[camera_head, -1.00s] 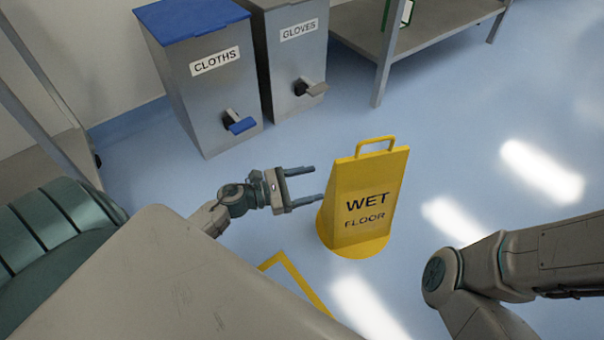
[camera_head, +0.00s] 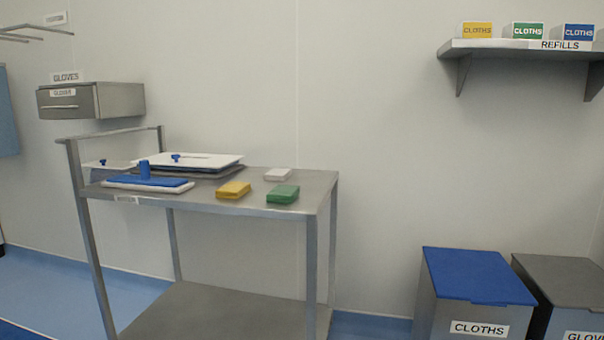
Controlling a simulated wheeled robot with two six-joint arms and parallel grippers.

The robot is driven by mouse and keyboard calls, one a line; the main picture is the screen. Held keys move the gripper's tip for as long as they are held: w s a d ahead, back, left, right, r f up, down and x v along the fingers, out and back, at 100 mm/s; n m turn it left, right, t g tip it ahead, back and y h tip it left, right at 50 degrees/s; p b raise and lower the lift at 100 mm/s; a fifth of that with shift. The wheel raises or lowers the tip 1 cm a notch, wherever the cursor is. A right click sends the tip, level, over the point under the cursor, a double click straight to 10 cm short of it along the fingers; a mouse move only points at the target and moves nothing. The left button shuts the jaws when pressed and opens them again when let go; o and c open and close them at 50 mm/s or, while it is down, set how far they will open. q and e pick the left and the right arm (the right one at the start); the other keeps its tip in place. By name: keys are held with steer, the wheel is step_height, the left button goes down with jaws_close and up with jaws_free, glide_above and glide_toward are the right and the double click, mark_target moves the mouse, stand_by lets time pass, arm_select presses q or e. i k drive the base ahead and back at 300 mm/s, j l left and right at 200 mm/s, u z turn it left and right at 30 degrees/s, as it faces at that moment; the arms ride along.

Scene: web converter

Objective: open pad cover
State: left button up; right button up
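A steel table (camera_head: 230,205) stands against the wall at the left. On its back part a flat white cover (camera_head: 215,160) with a small blue knob (camera_head: 176,157) lies on a grey tray (camera_head: 205,173). A smaller white lid (camera_head: 112,166) with a blue knob is at the far left of the table. In front lies a blue flat pad (camera_head: 172,182) with an upright blue handle on a white base. Which of the two lids is the pad cover I cannot tell. Both look shut. Neither gripper shows in this view.
A yellow block (camera_head: 233,189), a green block (camera_head: 283,194) and a white block (camera_head: 277,175) lie on the table's right half. A cloths bin (camera_head: 465,275) and a gloves bin (camera_head: 565,283) stand at right. A refills shelf (camera_head: 500,44) and gloves box (camera_head: 115,100) are on the wall.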

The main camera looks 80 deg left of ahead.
mark_target(210, 160)
steer(key=l+u, duration=0.2)
steer(key=u, duration=3.05)
steer(key=i+j+z, duration=0.85)
steer(key=i, duration=0.2)
